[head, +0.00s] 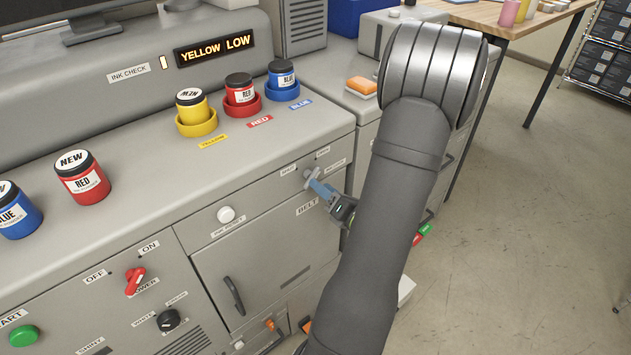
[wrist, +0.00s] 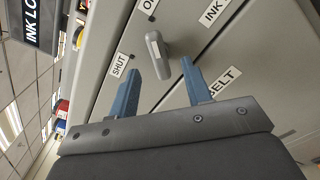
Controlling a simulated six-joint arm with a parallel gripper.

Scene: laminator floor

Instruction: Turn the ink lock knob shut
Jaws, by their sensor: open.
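The ink lock knob (wrist: 155,48) is a small grey bar handle on the grey cabinet front in the wrist view. The SHUT label (wrist: 120,65) lies to its left, and a label starting with O (wrist: 150,7) lies above it. My gripper (wrist: 158,64) is open, with one blue finger on either side of the knob's lower end. I see no clear contact. In the head view my gripper (head: 314,182) is at the cabinet's upper right front, where it and the wrist mostly hide the knob.
A BELT label (wrist: 222,84) is close to the right finger. Left along the panel are a white button (head: 226,214), a black door handle (head: 234,296) and a red power knob (head: 134,281). Ink jars stand on top, including a yellow one (head: 192,107). The display (head: 216,47) reads YELLOW LOW.

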